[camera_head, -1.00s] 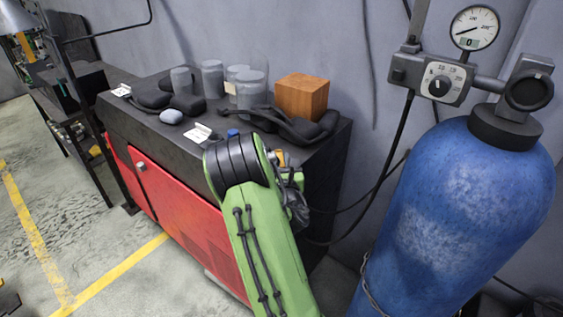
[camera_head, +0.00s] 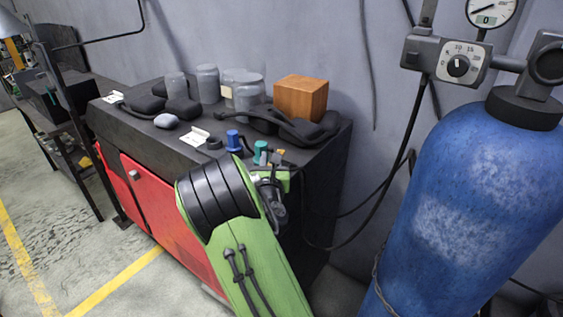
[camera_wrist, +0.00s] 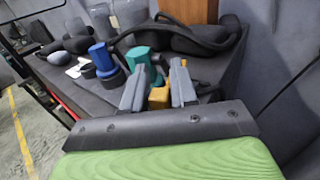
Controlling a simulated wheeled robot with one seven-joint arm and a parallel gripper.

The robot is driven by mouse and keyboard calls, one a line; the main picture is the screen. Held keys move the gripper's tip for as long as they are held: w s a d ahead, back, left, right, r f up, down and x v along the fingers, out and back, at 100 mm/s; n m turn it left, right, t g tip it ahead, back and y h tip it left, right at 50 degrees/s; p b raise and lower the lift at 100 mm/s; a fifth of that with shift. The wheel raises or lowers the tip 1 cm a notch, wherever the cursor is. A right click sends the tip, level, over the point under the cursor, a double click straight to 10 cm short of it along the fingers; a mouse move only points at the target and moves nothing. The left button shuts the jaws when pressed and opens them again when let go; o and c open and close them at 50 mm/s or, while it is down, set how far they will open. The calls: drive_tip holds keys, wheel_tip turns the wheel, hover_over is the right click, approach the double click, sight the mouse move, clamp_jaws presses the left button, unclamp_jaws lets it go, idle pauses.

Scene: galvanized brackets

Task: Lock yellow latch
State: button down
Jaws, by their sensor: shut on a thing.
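The yellow latch (camera_wrist: 159,97) shows in the wrist view as a yellow block between my gripper's fingers, with a narrow yellow part rising beside the right finger. My gripper (camera_wrist: 158,90) is shut on it at the right front of the dark cabinet top. In the head view my green arm hides most of my gripper (camera_head: 276,170), and only a small yellow-orange bit of the latch (camera_head: 279,153) shows. A teal cylinder (camera_wrist: 140,59) and a blue cylinder (camera_wrist: 101,56) stand left of the fingers in the wrist view.
A wooden block (camera_head: 301,97), glass jars (camera_head: 207,83) and black padded things with a strap (camera_head: 300,128) lie on the cabinet (camera_head: 135,128) behind. A white card (camera_head: 195,136) lies at its front. A blue gas tank (camera_head: 470,210) with a regulator (camera_head: 458,66) stands at right.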

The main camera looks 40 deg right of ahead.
sight(261, 149)
drive_tip(key=shift+w+a+r+p, duration=0.1)
drive_tip(key=shift+w+a+p, duration=0.25)
drive_tip(key=shift+w, duration=0.3)
drive_tip(key=shift+w+a+r+p, duration=0.1)
drive_tip(key=shift+w+a+p, duration=0.25)
drive_tip(key=shift+w, duration=0.25)
drive_tip(key=shift+w+f, duration=0.1)
drive_tip(key=shift+w, duration=0.1)
idle(0.5)
drive_tip(key=c, duration=1)
unclamp_jaws()
drive_tip(key=shift+c, duration=0.2)
drive_tip(key=b+v, duration=1.3)
drive_tip(key=v, duration=0.2)
drive_tip(key=shift+s+a, duration=0.2)
drive_tip(key=shift+s, duration=0.15)
